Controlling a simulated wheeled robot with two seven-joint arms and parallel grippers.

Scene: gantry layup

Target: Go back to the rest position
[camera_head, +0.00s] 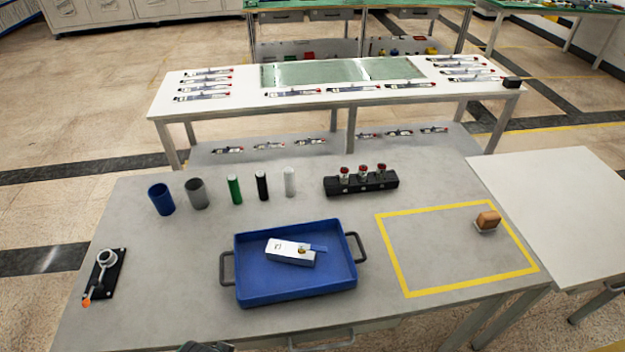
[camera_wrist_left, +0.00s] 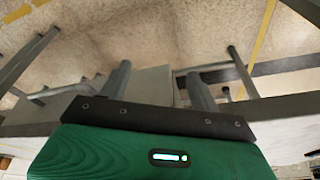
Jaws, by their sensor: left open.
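My left gripper (camera_wrist_left: 158,75) shows in the left wrist view. Its two grey fingers stand apart with nothing between them. The view past them shows floor and table legs, tilted, with no object close to the fingers. In the head view neither gripper can be made out; only a dark piece shows at the bottom edge, and I cannot tell what it is. My right gripper is not in view. On the grey table (camera_head: 130,225), a blue tray (camera_head: 268,290) holds a white box-like item (camera_head: 290,252) with a blue part at its right end.
A black-based fixture (camera_head: 105,272) is at left. A brown block (camera_head: 488,220) sits in the yellow square (camera_head: 408,293), otherwise clear.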

